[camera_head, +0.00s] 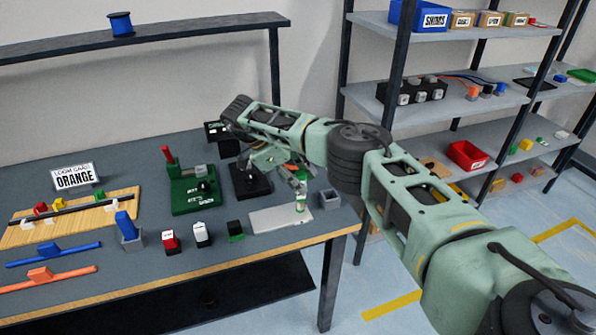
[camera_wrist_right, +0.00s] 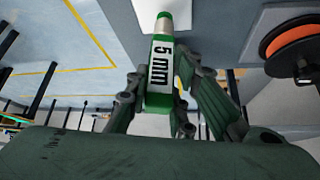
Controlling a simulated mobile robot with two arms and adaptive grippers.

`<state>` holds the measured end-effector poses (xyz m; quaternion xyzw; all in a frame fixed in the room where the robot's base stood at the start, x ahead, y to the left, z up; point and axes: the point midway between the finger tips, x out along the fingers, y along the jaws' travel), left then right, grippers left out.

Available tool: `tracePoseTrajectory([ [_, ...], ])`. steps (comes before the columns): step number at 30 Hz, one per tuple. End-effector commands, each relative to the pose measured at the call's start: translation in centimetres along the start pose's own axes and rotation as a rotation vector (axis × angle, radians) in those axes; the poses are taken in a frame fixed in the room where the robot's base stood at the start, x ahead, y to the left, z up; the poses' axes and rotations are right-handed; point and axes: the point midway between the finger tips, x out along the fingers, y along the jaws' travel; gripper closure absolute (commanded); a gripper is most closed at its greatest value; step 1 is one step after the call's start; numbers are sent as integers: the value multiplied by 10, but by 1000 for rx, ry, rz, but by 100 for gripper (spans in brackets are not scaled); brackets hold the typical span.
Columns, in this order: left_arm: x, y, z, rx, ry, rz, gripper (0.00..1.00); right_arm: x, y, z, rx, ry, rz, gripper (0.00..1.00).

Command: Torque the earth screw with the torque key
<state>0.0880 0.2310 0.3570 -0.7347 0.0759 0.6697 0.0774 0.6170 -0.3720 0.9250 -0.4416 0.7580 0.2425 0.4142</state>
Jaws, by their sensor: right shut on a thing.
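My right gripper (camera_head: 298,180) is shut on the green torque key (camera_head: 300,197), over the right part of the table. I cannot make out the earth screw. My left gripper is not in view.
A grey open holder (camera_head: 330,199) stands just right of the plate. An orange spool (camera_wrist_right: 292,43) shows in the wrist view.

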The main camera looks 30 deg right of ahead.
Motion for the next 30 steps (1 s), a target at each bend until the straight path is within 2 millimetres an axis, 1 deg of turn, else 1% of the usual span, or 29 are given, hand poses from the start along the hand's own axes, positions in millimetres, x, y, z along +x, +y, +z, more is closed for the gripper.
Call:
tracePoseTrajectory([
  [1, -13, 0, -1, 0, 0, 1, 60, -4, 1, -4, -26, 2, -15, 100],
  [11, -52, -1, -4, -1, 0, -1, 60, -4, 2, -6, -242, 2, -154, 100],
  [17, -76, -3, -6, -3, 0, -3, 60, -3, 3, -6, -427, 2, -272, 100],
  [24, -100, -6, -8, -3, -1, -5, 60, 0, 5, -8, -730, 2, -465, 100],
  [26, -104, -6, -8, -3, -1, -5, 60, 0, 5, -8, -818, 2, -523, 100],
  [30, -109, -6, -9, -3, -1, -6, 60, 3, 6, -8, -1053, 2, -674, 100],
])
